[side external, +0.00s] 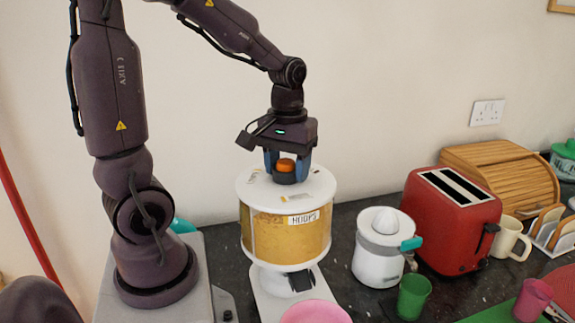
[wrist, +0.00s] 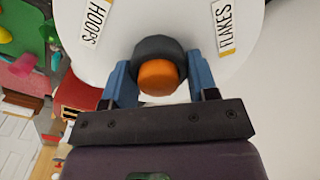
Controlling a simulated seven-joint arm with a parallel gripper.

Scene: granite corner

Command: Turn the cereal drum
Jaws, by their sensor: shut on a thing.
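The cereal drum (side external: 262,235) is a round dispenser with a white lid and a clear wall showing golden cereal. A label reading HOOPS (side external: 303,217) faces the side camera. On top is a dark knob with an orange cap (side external: 286,165). My gripper (side external: 287,174) points down over the lid, its blue fingers shut on the knob from both sides. In the wrist view the fingers stand on either side of the knob (wrist: 158,70), and the lid (wrist: 180,15) carries HOOPS and FLAKES labels.
A pink bowl (side external: 315,312) stands in front of the drum. To the right are a white juicer (side external: 378,260), a green cup (side external: 412,297), a red toaster (side external: 448,225), a cream mug (side external: 508,240) and a wooden bread bin (side external: 505,175). A wall stands close behind.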

